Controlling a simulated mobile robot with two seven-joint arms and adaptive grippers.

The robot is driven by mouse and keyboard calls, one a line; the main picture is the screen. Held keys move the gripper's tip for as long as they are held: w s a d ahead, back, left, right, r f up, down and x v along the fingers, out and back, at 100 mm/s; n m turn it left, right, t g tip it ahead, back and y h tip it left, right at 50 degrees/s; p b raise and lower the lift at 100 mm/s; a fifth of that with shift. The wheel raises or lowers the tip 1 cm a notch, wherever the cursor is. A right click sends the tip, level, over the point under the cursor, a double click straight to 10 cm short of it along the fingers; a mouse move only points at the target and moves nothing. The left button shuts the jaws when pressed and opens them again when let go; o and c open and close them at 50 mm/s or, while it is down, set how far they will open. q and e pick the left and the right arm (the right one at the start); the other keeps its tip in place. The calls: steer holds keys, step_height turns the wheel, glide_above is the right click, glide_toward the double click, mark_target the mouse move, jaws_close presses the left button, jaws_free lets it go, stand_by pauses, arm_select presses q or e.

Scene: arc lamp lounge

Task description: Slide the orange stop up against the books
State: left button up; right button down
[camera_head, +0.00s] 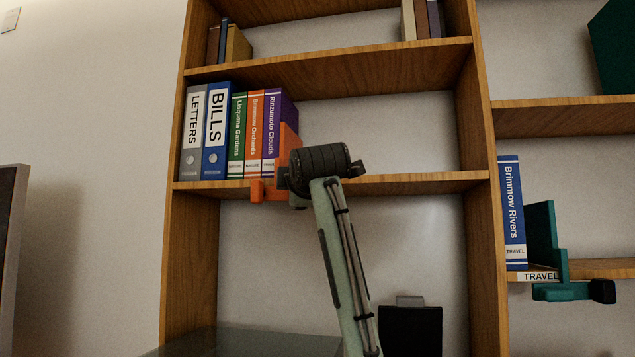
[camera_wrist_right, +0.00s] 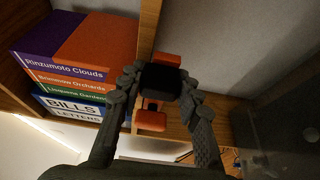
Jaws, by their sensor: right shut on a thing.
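The orange stop (camera_head: 288,142) has an upright plate at the right end of the book row and a clamp part at the shelf's front edge. In the right wrist view its plate (camera_wrist_right: 101,43) lies over part of the purple book's side, with no clear gap. The books run from the purple Rinzumoto Clouds (camera_head: 271,125) through orange, green and the blue BILLS binder (camera_head: 216,130) to the grey LETTERS binder (camera_head: 194,130). My right gripper (camera_head: 284,180) is shut on the stop's dark knob (camera_wrist_right: 160,80) at the shelf edge. My left gripper is out of view.
The shelf board (camera_head: 420,183) is bare right of the stop, up to the wooden upright (camera_head: 480,140). A dark box (camera_head: 410,330) is below.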

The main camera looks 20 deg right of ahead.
steer(key=shift+w+a+f, duration=0.1)
steer(key=shift+a, duration=0.05)
steer(key=c, duration=1)
jaws_free()
steer(key=shift+c, duration=0.2)
steer(key=s+a, duration=0.2)
steer(key=s, duration=1)
